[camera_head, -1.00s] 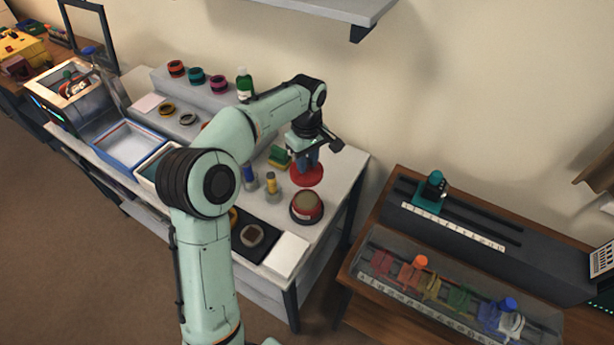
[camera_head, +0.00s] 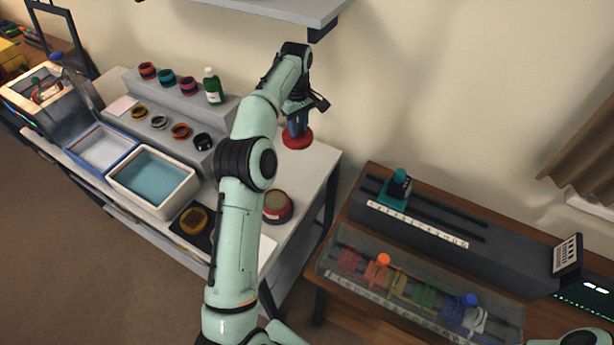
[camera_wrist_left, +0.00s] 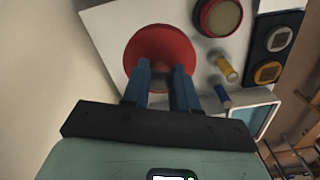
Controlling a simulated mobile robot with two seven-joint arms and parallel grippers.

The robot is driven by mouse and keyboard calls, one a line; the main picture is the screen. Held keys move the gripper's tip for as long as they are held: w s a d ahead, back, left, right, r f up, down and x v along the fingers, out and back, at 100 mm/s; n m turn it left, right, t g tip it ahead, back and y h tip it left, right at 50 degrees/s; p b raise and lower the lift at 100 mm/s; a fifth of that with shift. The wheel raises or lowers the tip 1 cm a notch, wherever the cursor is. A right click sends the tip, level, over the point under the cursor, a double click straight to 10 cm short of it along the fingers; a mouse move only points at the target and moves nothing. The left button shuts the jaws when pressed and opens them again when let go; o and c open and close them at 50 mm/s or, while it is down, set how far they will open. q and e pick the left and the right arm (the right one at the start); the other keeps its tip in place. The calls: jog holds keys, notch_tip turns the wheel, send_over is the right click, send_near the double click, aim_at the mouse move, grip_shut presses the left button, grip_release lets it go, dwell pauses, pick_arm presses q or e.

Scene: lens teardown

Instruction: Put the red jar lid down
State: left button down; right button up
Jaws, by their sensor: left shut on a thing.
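The red jar lid (camera_head: 298,140) is a round red disc with a knob, near the back right of the white bench. My left gripper (camera_head: 297,126) is shut on its knob from above. In the left wrist view the blue fingers (camera_wrist_left: 164,80) sit on either side of the knob, and the lid (camera_wrist_left: 150,42) lies flat beyond them. I cannot tell whether the lid touches the bench. The open red jar (camera_head: 278,206) with a tan inside stands nearer the front; it also shows in the left wrist view (camera_wrist_left: 220,16). My right gripper is out of view.
A blue-filled tray (camera_head: 152,181) and a dark mat with an amber ring (camera_head: 194,221) lie nearer the front. The wall is close behind the lid.

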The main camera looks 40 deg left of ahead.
pick_arm(q)
notch_tip(320, 180, down, 20)
jog(key=shift+a+f, duration=0.1)
dwell(0.4)
jog(key=shift+s, duration=0.1)
jog(key=c, duration=0.9)
grip_release()
jog(key=shift+f, duration=0.1)
notch_tip(320, 180, up, 12)
jog(key=shift+r, duration=0.2)
